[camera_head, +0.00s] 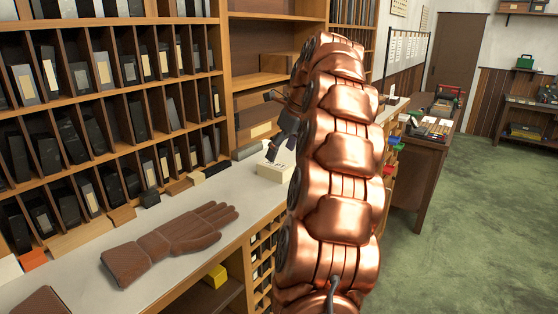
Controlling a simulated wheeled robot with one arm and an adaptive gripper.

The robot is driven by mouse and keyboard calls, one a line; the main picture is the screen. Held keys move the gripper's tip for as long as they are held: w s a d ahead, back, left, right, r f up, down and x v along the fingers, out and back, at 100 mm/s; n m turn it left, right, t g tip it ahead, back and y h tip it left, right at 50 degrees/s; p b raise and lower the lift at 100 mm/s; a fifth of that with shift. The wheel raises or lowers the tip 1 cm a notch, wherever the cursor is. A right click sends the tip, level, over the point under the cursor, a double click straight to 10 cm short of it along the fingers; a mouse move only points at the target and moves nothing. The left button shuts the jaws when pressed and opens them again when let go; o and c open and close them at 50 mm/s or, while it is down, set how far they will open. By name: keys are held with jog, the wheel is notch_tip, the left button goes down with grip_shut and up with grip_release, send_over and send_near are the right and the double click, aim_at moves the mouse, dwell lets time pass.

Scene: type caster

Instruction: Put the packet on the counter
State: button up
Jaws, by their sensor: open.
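The counter (75,262) is a long pale grey top in front of wooden pigeonholes. No thing is clearly marked as the packet. A cream box (277,172) with a small dark mark on its front sits at the counter's far part, partly behind my copper arm. A small yellow block (215,276) lies on a shelf below the counter top. My gripper (273,148) is dark, small in view and open, just above or behind the cream box. I see nothing clearly between its fingers, and my arm hides part of the area.
A brown leather glove (170,244) lies on the near counter. Dark packs fill the pigeonholes (105,115) behind. A grey roll (247,151) lies left of the cream box. A desk (411,165) with trays stands beyond my arm. Green floor (470,220) is clear at right.

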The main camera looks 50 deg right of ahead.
jog(key=shift+b+v, duration=0.45)
jog(key=shift+v, duration=1.4)
jog(key=p+v, duration=0.1)
jog(key=v, duration=0.1)
jog(key=shift+s+r+p, duration=0.1)
jog(key=shift+r+p, duration=0.2)
jog(key=shift+p, duration=0.1)
